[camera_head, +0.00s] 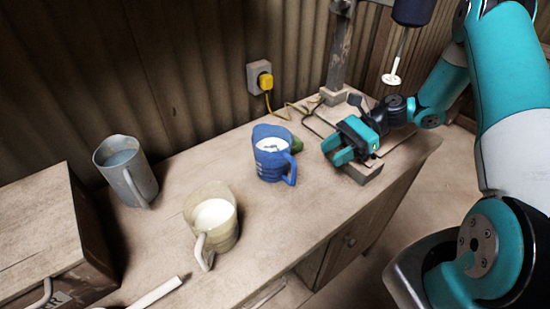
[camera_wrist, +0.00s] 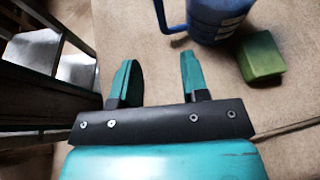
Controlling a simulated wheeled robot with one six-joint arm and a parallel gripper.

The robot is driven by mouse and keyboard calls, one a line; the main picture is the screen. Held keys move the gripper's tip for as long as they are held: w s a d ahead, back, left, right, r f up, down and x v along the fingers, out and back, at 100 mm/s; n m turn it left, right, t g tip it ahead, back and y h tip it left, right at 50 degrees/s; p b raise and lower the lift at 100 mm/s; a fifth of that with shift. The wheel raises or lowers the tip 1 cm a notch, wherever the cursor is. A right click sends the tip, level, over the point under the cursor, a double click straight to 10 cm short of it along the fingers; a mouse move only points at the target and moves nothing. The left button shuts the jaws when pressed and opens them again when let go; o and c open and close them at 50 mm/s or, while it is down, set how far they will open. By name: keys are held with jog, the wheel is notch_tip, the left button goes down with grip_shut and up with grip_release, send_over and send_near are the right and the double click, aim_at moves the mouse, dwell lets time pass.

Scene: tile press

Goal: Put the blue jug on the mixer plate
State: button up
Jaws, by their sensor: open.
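The blue jug (camera_head: 270,167) stands upright on the workbench with pale contents inside, its handle towards the front right. It also shows at the top of the wrist view (camera_wrist: 222,18), cut off by the edge, its handle at left. My gripper (camera_head: 335,150) is open and empty, right of the jug and apart from it. In the wrist view the two teal fingers (camera_wrist: 157,60) point towards the jug's handle side with bare bench between. The mixer plate (camera_head: 318,123) lies below the mixer head (camera_head: 413,10), partly hidden by my gripper and wrist.
A green sponge (camera_head: 297,144) lies right behind the jug. A cream jug (camera_head: 220,228) and a grey jug (camera_head: 130,180) stand to its left. A yellow plug (camera_head: 265,81) and its cable lie behind. The mixer's post (camera_head: 340,45) rises by the wall.

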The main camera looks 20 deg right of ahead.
aim_at(293, 182)
jog(key=p+x, duration=0.1)
jog(key=x, duration=0.5)
jog(key=shift+a+f, duration=0.1)
jog(key=shift+a, duration=0.2)
jog(key=p+x, duration=0.2)
jog(key=x, duration=0.2)
jog(key=shift+w+a, duration=0.1)
jog(key=shift+a, duration=0.15)
jog(key=shift+a+f, duration=0.3)
jog(key=shift+a, duration=0.05)
grip_shut()
